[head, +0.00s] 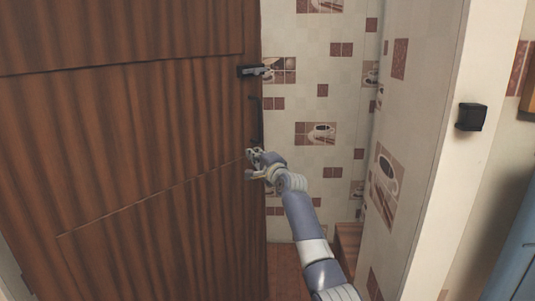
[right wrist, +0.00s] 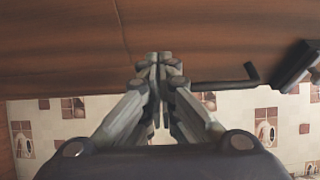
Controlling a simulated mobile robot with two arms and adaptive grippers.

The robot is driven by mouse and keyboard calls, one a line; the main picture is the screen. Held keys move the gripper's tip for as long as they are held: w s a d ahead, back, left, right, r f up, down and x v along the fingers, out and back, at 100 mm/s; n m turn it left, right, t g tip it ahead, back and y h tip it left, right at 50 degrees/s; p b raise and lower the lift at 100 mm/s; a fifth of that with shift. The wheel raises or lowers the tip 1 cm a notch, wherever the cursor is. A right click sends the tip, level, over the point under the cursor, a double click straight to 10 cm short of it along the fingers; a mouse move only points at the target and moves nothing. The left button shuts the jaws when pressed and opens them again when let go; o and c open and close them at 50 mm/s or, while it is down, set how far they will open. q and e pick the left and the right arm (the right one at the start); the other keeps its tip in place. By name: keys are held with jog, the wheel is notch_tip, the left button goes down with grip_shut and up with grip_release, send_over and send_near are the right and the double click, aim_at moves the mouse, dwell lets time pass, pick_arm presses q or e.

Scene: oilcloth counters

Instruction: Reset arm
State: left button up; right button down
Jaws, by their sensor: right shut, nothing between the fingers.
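My right arm reaches up from the bottom of the head view. Its gripper (head: 252,163) is at the free edge of a brown wooden door (head: 130,150), just below a dark bar handle (head: 256,120). In the right wrist view the gripper (right wrist: 158,58) is shut with its fingertips together and nothing between them. The door surface (right wrist: 60,50) lies beyond the fingertips, and the bar handle (right wrist: 225,85) is to their right. I cannot tell whether the fingertips touch the door. My left gripper is not in view.
A tiled wall (head: 320,100) is behind the door. A wall corner with a black switch (head: 471,117) stands at the right. Reddish floor (head: 282,265) shows in the gap beside the door.

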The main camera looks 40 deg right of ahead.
jog(key=shift+s+a+r, duration=0.1)
jog(key=shift+s+a, duration=0.1)
jog(key=shift+s, duration=0.7)
jog(key=shift+s+a+r, duration=0.15)
jog(key=shift+s+a, duration=0.05)
jog(key=shift+s, duration=0.75)
jog(key=shift+s+a+r, duration=0.1)
jog(key=shift+s+a, duration=0.1)
jog(key=shift+s, duration=0.7)
